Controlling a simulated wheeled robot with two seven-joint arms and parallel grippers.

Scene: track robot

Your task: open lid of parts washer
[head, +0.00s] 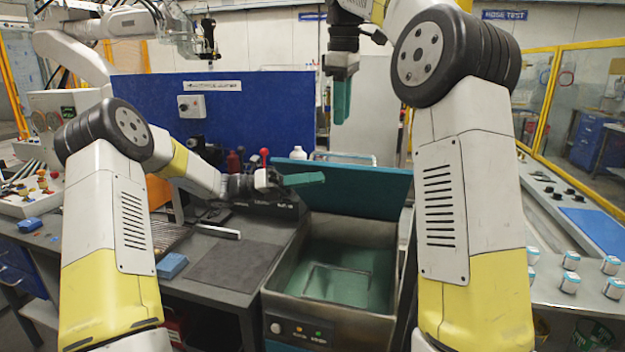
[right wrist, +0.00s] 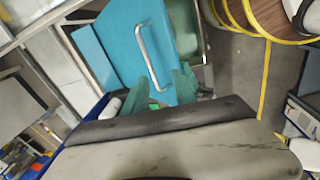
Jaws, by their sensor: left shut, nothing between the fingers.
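The parts washer (head: 279,285) is a grey box with a green basin inside, at centre in the head view. Its teal lid (head: 370,192) stands raised at the back, leaving the basin uncovered. In the right wrist view the lid (right wrist: 122,40) shows a metal bar handle (right wrist: 149,57). My left gripper (head: 312,179) is shut and empty, its green fingers by the lid's upper left part; I cannot tell if they touch. My right gripper (head: 341,112) hangs above and behind the lid, fingers down. In the right wrist view its fingers (right wrist: 161,91) are apart, with nothing between them.
A blue panel (head: 255,115) stands behind the bench. A dark mat (head: 232,265) and a blue block (head: 172,265) lie on the bench left of the washer. Several small jars (head: 571,270) stand on the right-hand table. Bottles (head: 297,153) stand behind the left gripper.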

